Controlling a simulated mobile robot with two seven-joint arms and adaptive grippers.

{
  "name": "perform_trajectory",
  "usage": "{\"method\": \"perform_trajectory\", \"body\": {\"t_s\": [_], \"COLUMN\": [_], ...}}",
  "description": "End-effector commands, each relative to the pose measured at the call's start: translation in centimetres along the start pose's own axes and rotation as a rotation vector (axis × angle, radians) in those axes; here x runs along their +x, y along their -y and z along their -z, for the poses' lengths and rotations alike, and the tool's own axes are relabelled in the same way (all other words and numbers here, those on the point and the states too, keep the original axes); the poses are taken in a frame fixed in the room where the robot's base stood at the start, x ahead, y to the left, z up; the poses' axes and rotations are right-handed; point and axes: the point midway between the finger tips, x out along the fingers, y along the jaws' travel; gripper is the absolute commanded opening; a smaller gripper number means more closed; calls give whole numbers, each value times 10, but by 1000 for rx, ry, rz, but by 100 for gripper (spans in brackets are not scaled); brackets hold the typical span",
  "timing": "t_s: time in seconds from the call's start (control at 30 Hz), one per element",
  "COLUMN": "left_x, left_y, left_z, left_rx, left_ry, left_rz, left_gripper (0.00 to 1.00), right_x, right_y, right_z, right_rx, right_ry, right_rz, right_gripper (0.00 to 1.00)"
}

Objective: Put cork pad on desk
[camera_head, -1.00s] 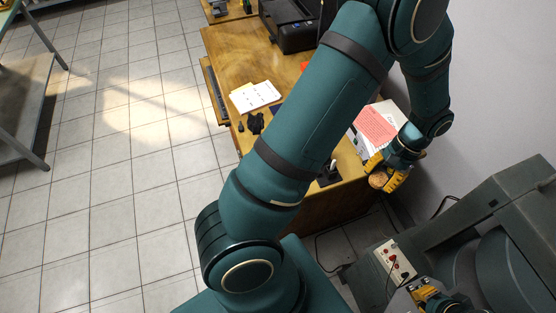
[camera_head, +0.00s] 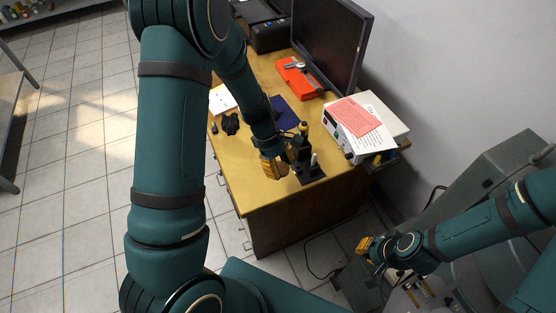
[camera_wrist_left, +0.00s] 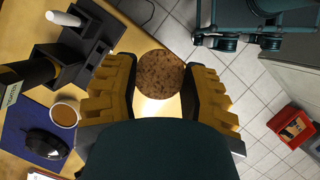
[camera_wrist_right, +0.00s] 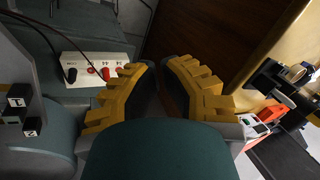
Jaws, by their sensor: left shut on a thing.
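The cork pad (camera_wrist_left: 160,75) is a round, speckled brown disc held between the fingertips of my left gripper (camera_wrist_left: 160,80) in the left wrist view. In the head view my left gripper (camera_head: 272,168) is over the front part of the wooden desk (camera_head: 240,190), left of a black stand (camera_head: 307,168). I cannot tell whether the pad touches the desk. My right gripper (camera_head: 366,246) is low, in front of the desk and to its right. In the right wrist view its fingers (camera_wrist_right: 160,66) are a narrow gap apart with nothing between them.
The desk carries a monitor (camera_head: 332,42), an orange case (camera_head: 300,77), a dark blue mat (camera_head: 285,112), a white device with papers (camera_head: 362,125) and a black mouse (camera_wrist_left: 45,144). A socket box (camera_wrist_right: 95,70) with cables is near my right gripper.

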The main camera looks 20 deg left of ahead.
Motion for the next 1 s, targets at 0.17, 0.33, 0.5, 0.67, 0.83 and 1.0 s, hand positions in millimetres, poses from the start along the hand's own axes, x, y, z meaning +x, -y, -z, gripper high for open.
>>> {"method": "perform_trajectory", "body": {"t_s": [0.17,0.33,0.5,0.67,0.83,1.0], "left_x": [-6,-9,-7,19,44,52], "left_y": [10,20,25,26,26,25], "left_z": [43,68,77,89,99,102], "left_rx": [-486,-746,-832,-848,-844,-842], "left_ry": [0,-1,-1,0,0,-1], "left_rz": [-194,-300,-337,-340,-340,-340], "left_gripper": [28,28,28,28,28,28], "right_x": [-2,-3,-1,15,29,33], "right_y": [1,1,1,-5,-11,-12], "right_z": [1,1,1,-6,-13,-16], "right_rx": [0,0,0,-4,-9,-10], "right_ry": [-2,-2,-2,10,25,32], "right_rz": [0,0,0,2,3,4], "right_gripper": [0,0,0,0,0,0]}}
